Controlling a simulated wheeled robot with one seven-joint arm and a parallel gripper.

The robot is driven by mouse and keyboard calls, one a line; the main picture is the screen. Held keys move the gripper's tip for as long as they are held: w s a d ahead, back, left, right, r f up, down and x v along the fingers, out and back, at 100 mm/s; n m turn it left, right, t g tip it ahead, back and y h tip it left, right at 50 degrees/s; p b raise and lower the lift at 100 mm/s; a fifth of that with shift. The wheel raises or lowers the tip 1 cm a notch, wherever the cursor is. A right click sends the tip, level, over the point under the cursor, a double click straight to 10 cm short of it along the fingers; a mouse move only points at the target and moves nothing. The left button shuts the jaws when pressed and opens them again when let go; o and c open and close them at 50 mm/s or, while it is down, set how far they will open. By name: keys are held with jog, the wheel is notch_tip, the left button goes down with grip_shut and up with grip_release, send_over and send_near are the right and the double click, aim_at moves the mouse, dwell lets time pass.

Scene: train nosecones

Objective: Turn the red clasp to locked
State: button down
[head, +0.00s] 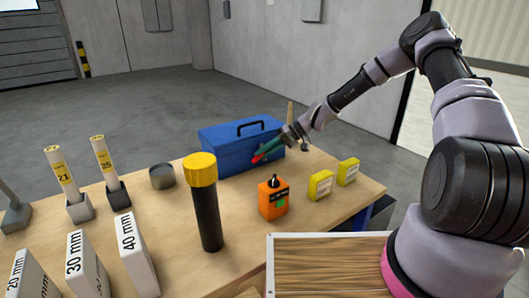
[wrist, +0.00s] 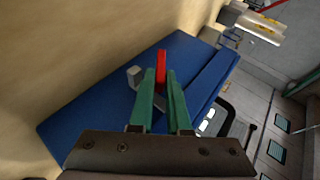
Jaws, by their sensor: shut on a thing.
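The blue toolbox (head: 225,155) stands closed at the back of the table, with a dark handle on its lid. It fills the middle of the wrist view (wrist: 85,125). The red clasp (wrist: 161,64) is on its front face and shows as a small red piece in the head view (head: 257,159). My gripper (wrist: 162,78) has its green fingers on both sides of the red clasp and is shut on it. The fingers hide the clasp's lower part. A grey piece (wrist: 134,76) sits beside the fingers. I cannot tell the clasp's locked mark.
An orange box (head: 273,199) and two yellow boxes (head: 320,185) stand in front of the toolbox. A black cylinder with a yellow cap (head: 204,200) is to the left. White millimetre blocks (head: 138,255) and numbered tubes (head: 66,178) stand further left. Bare table lies between them.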

jog(key=c, duration=0.9)
grip_release()
